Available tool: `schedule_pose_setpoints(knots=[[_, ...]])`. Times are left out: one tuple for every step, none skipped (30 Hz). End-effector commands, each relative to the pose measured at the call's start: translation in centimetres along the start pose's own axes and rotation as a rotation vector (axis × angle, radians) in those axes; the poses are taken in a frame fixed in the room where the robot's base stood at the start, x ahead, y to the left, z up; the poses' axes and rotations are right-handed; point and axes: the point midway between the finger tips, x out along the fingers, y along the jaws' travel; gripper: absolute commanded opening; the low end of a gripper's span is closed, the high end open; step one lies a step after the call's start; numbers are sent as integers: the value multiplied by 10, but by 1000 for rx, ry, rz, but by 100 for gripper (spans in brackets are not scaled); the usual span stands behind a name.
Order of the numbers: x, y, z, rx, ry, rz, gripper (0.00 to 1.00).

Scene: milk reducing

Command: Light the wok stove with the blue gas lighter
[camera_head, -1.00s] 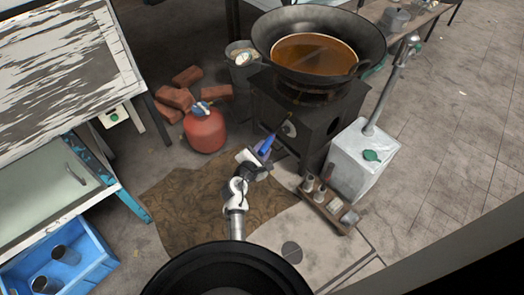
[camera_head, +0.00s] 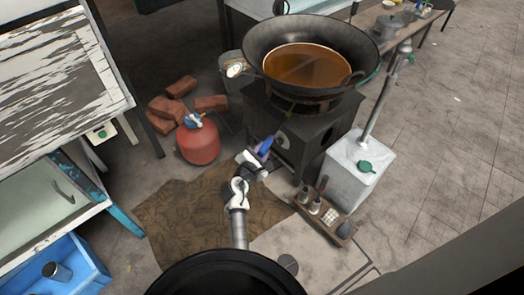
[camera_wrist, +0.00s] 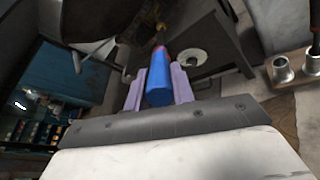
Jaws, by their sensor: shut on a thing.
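A blue gas lighter (camera_wrist: 158,82) with a red part toward its far end is held between the pale purple fingers of my gripper (camera_wrist: 158,90). In the head view the lighter (camera_head: 265,147) shows at the tip of my gripper (camera_head: 258,157), close to the front of the stove. The dark wok stove (camera_head: 300,130) carries a large wok (camera_head: 340,40) with amber liquid. A round pale disc on the stove front (camera_wrist: 193,58) is just beyond and right of the lighter in the wrist view. I cannot tell whether the lighter touches the stove; no flame shows.
A red gas cylinder (camera_head: 198,140) stands left of the stove, with bricks (camera_head: 178,88) behind it. A white box with a pipe (camera_head: 355,168) stands right. A wooden tray of small items (camera_head: 325,220) lies on the floor. A brown cloth (camera_head: 180,215) covers open floor.

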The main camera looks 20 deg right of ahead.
Motion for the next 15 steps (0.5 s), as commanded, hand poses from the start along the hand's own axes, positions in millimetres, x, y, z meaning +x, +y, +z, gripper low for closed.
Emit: schedule_pose_setpoints(knots=[[0, 1, 1, 0, -1, 1, 2], [1, 1, 1, 0, -1, 1, 2], [1, 1, 1, 0, -1, 1, 2], [2, 1, 1, 0, -1, 1, 2], [2, 1, 1, 0, -1, 1, 2], [3, 1, 1, 0, -1, 1, 2], [3, 1, 1, 0, -1, 1, 2], [4, 1, 1, 0, -1, 2, 2], [4, 2, 1, 0, -1, 2, 2], [4, 2, 1, 0, -1, 2, 2], [5, 2, 2, 0, -1, 2, 2], [6, 2, 2, 0, -1, 2, 2], [6, 2, 2, 0, -1, 2, 2], [6, 2, 2, 0, -1, 2, 2], [7, 2, 2, 0, -1, 2, 2]])
